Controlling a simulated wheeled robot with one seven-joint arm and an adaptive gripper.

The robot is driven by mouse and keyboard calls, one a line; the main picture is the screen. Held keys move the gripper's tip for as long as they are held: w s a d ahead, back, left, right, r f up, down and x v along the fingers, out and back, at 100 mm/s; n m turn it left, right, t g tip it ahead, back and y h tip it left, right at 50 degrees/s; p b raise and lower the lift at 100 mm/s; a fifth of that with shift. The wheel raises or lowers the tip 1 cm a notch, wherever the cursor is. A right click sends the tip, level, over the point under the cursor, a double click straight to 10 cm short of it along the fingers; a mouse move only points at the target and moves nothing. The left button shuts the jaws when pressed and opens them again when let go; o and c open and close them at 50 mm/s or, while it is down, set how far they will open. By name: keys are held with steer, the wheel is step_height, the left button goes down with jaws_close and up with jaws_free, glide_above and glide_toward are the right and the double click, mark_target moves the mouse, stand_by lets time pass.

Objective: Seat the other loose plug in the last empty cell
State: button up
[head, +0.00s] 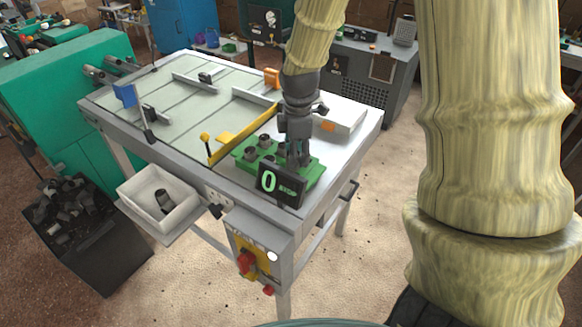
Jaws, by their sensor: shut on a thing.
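A green block (313,174) with cells stands on the near right of the table. Several dark grey plugs (251,153) sit upright in its left part. My gripper (297,160) points down over the block's right part, shut on a plug; its fingers and the display hide most of that plug, and I cannot tell whether it is in a cell. A loose dark plug (163,198) lies in the white bin (133,192) at the table's left front.
A black display (281,186) showing a green 0 stands before the block. A yellow fence (228,142) runs left of it. A grey box (342,119) lies behind at right. A control box (258,252) hangs at the front.

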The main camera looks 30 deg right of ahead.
steer(key=shift+d+f, duration=0.1)
steer(key=shift+f, duration=0.3)
steer(key=w+f, duration=0.2)
steer(key=w, duration=0.1)
steer(key=shift+f, duration=0.4)
steer(key=shift+s+f+p, duration=0.6)
steer(key=shift+s+f, duration=0.15)
steer(key=shift+s, duration=0.15)
steer(key=shift+f, duration=0.35)
steer(key=shift+w+f, duration=0.5)
steer(key=shift+f, duration=0.2)
steer(key=shift+s+r, duration=0.15)
steer(key=shift+s, duration=0.05)
steer(key=o, duration=0.6)
steer(key=shift+s, duration=0.15)
steer(key=shift+o, duration=1.3)
steer(key=shift+w, duration=0.2)
steer(key=shift+s, duration=0.1)
